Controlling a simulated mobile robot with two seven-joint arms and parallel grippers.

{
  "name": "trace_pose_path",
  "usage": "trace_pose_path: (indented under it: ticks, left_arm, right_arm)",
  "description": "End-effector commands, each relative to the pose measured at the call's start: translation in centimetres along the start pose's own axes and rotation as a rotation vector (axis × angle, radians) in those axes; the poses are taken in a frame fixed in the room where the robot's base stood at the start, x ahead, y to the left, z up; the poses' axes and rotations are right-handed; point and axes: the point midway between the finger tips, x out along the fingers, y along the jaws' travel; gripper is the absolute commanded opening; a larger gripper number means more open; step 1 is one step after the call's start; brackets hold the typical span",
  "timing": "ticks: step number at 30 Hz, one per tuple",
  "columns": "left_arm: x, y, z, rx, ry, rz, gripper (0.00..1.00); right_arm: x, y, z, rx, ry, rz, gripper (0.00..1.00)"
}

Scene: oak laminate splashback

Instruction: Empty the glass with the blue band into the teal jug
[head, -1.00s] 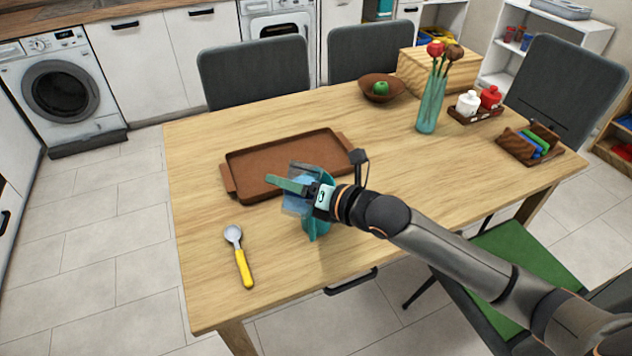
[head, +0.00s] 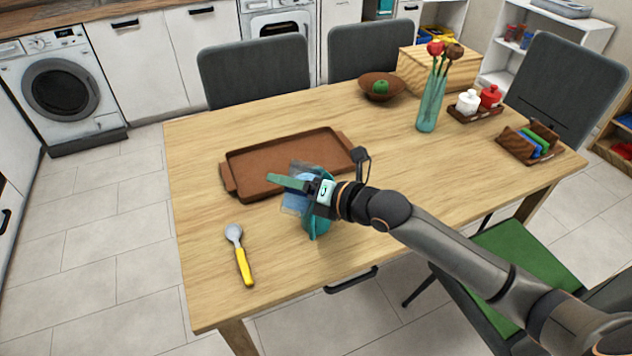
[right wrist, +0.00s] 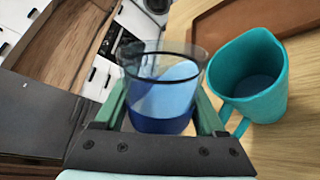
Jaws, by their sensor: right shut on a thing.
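My right gripper (head: 297,189) is shut on the glass with the blue band (head: 295,204), above the table's near part. In the right wrist view the glass (right wrist: 160,95) sits between the two fingers (right wrist: 163,112), and light blue liquid in it slopes up toward the rim on the jug's side, so the glass is tilted. The teal jug (head: 318,226) stands on the table, partly hidden behind my gripper and the glass. In the right wrist view the jug (right wrist: 240,100) is open, just right of the glass, with some bluish content low inside. My left gripper is out of view.
A brown tray (head: 236,160) lies just behind the glass. A spoon with a yellow handle (head: 243,262) lies at the left. A vase with flowers (head: 430,105), a bowl with a green fruit (head: 372,93) and a condiment tray stand farther back. The table's right middle is clear.

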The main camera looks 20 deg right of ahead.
Motion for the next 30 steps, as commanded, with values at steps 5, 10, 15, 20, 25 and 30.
trace_pose_path:
  ticks: [5, 10, 15, 20, 25, 30]
  left_arm:
    - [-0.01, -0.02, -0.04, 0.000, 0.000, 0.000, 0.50]
    - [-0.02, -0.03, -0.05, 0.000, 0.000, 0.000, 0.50]
    - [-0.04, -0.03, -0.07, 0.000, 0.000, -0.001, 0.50]
    - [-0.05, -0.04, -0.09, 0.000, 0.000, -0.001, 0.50]
    - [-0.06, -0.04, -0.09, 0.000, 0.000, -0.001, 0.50]
    - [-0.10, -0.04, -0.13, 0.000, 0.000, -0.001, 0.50]
  right_arm:
    - [0.02, 0.04, 0.02, 0.022, 0.006, 0.002, 0.00]
    - [0.06, -0.02, -0.10, 0.043, 0.016, 0.002, 0.00]
    - [0.09, -0.09, -0.19, 0.064, 0.025, 0.001, 0.00]
    - [0.11, -0.18, -0.23, 0.085, 0.033, 0.000, 0.00]
    - [0.14, -0.27, -0.28, 0.106, 0.041, 0.000, 0.00]
    - [0.18, -0.34, -0.38, 0.126, 0.051, -0.001, 0.00]
